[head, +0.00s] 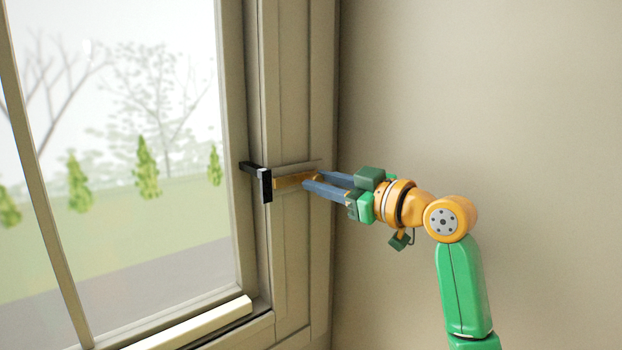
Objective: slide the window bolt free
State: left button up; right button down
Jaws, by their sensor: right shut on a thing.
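The window bolt (290,181) is a brass-coloured bar lying level on a pale plate on the window frame. A black catch (266,184) stands at its left end, on the edge of the sash. I cannot tell how far the bolt reaches into the catch. My right gripper (310,182) comes in from the right and is shut on the bolt at its right end. Its blue fingers partly hide that end. My left gripper is not in view.
The window pane (120,130) with its sash fills the left side. A pale sill bar (190,322) runs along the bottom of the sash.

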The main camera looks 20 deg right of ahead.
jog(key=shift+w+d+r, duration=0.1)
jog(key=shift+d+r, duration=0.05)
jog(key=shift+d, duration=0.2)
jog(key=c, duration=0.9)
grip_release()
jog(key=shift+o, duration=1.2)
jog(key=shift+w+d, duration=0.1)
jog(key=shift+d, duration=0.05)
jog(key=b+v, duration=0.3)
jog(key=v, duration=0.4)
jog(key=shift+d, duration=0.2)
jog(key=shift+w, duration=0.1)
